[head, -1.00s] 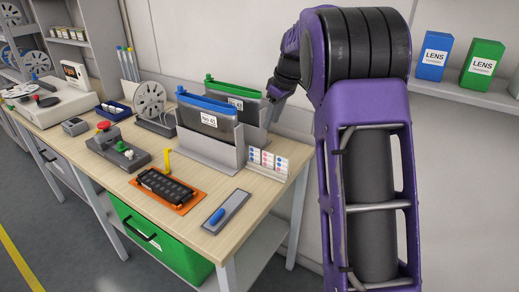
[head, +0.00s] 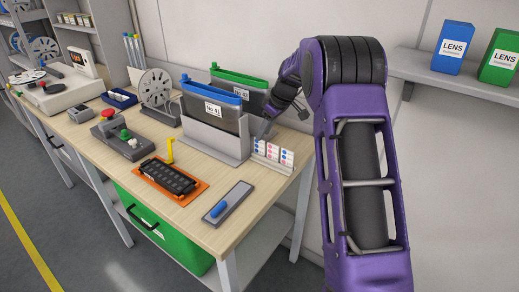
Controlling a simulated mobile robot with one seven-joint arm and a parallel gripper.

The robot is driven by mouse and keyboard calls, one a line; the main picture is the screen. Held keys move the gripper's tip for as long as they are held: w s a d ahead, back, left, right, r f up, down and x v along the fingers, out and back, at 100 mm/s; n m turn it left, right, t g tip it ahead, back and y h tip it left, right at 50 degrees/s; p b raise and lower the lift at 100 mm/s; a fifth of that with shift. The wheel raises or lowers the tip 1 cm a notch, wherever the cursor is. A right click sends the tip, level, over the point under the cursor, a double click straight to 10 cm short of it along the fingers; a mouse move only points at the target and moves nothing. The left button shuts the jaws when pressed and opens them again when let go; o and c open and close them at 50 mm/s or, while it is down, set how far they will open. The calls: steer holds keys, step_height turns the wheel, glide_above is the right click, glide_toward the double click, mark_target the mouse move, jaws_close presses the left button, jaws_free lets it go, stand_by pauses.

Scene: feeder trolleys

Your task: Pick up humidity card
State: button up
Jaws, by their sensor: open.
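The humidity cards (head: 273,152) are small white cards with pink and blue dots. They stand upright side by side in a low holder at the right rear edge of the workbench. My gripper (head: 265,133) is open just above and behind the cards, pointing down. It is small and dark here, and its fingertips are partly lost against the bag holder and the cards. I cannot tell whether it touches a card.
A grey holder (head: 213,142) with blue-topped and green-topped bags stands close left of the cards. In front lie an orange tray (head: 172,180) and a grey plate with a blue handle (head: 228,203). A shelf with lens boxes (head: 453,48) is on the right wall.

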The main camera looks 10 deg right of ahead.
mark_target(260, 148)
steer(key=x, duration=0.5)
steer(key=shift+w+f, duration=0.1)
steer(key=shift+f, duration=0.2)
jaws_close()
